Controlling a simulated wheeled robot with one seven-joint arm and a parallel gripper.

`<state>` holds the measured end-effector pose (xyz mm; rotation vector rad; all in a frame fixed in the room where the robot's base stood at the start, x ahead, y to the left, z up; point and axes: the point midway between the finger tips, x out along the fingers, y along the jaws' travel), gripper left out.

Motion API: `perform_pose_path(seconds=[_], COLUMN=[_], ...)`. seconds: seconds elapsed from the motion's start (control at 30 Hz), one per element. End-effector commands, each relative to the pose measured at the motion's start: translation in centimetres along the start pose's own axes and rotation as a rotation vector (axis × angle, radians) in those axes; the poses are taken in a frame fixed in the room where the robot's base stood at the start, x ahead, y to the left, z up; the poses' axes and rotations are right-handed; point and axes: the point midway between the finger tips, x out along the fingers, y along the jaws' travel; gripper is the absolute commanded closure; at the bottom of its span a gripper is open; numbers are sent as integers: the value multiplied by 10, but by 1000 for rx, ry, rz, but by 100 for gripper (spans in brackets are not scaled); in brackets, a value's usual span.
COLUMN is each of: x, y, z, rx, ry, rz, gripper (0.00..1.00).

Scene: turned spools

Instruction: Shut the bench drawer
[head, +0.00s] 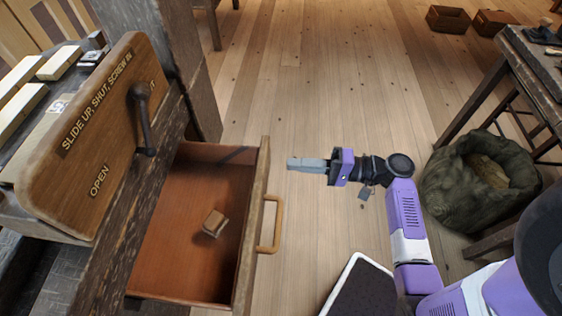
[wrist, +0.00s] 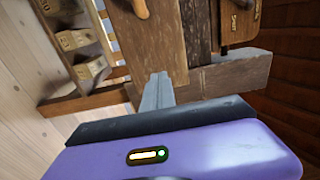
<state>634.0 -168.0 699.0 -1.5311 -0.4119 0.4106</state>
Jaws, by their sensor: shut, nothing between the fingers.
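The bench drawer (head: 180,225) is pulled out from the bench in the head view. Its front panel (head: 252,220) faces right and carries a curved wooden handle (head: 272,222). A small wooden block (head: 214,223) lies inside it. My gripper (head: 292,163) is shut and empty, to the right of the front panel near its far end and apart from it. It points left, towards the bench. In the wrist view my gripper (wrist: 157,88) shows shut fingers in front of brown wooden parts. I cannot tell the drawer clearly there.
A wooden board (head: 90,135) with lettering and a dark lever stands above the drawer. A dark sack (head: 478,178) sits at the right by a table (head: 535,60). Small wooden boxes (head: 448,18) lie far back. The plank floor (head: 320,90) beyond my gripper is clear.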

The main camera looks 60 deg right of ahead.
Motion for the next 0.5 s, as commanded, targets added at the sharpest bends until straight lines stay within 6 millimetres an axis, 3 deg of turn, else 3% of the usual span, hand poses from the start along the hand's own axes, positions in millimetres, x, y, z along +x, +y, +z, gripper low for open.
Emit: perform_pose_path(seconds=[0.2, 0.5], x=[32, 44], y=[0, 0], z=[0, 0], rx=[-1, -1], ry=[-2, 1], rz=[1, 1], gripper=[100, 100])
